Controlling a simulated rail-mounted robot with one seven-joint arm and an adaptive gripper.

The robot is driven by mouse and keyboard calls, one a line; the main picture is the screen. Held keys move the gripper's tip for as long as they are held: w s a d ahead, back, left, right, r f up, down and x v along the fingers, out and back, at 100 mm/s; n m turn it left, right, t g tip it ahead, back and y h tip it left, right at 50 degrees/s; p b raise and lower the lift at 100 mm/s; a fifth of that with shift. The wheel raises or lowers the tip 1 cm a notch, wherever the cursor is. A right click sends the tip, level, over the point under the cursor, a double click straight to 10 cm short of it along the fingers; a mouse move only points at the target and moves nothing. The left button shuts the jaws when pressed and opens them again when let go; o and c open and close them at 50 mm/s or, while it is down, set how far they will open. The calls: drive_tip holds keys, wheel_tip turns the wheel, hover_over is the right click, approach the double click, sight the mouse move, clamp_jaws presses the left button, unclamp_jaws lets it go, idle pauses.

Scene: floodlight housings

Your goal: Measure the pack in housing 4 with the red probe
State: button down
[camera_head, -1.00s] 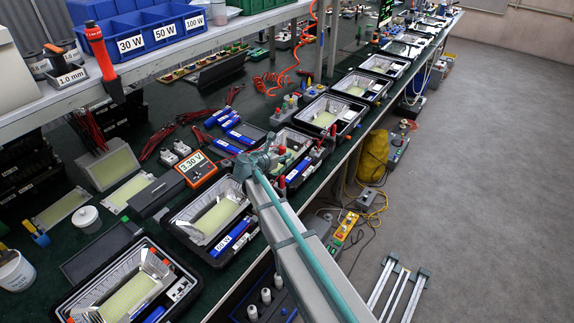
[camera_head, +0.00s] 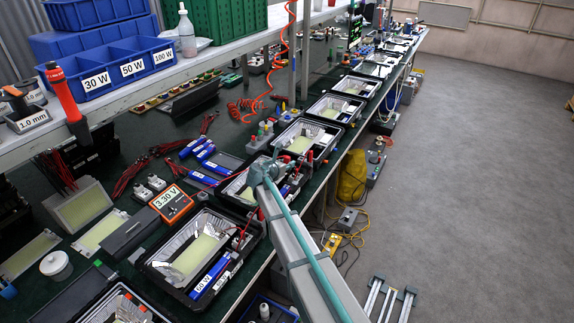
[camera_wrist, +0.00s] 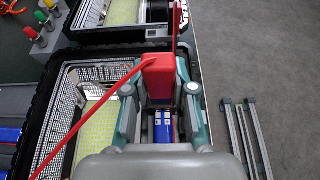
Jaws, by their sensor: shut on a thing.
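My gripper (camera_wrist: 160,90) is shut on the red probe (camera_wrist: 157,72), whose red lead runs down to the left in the wrist view. Below the probe, a blue pack (camera_wrist: 163,128) with metal contacts shows between the fingers, beside a housing with a yellow LED panel (camera_wrist: 95,130). I cannot tell whether the probe tip touches the pack. In the head view my gripper (camera_head: 262,172) is over an open black housing (camera_head: 228,194), partly hidden by the arm. No housing numbers are readable. The orange meter (camera_head: 172,204) reads 3.30 V.
A nearer open housing (camera_head: 150,268) holds a blue pack (camera_head: 210,276). More open housings (camera_head: 323,132) line the bench's front edge. Coloured plugs on a grey block (camera_wrist: 42,30) stand to the left. The floor (camera_head: 480,160) at right is largely clear.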

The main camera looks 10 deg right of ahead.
sight(287, 173)
drive_tip(key=shift+f+b, duration=1.55)
drive_tip(key=shift+f, duration=1.35)
drive_tip(key=shift+f+b, duration=0.3)
drive_tip(key=shift+f, duration=0.35)
drive_tip(key=shift+r, duration=0.15)
idle(0.5)
drive_tip(key=shift+r+p, duration=2.3)
drive_tip(key=shift+r, duration=1.1)
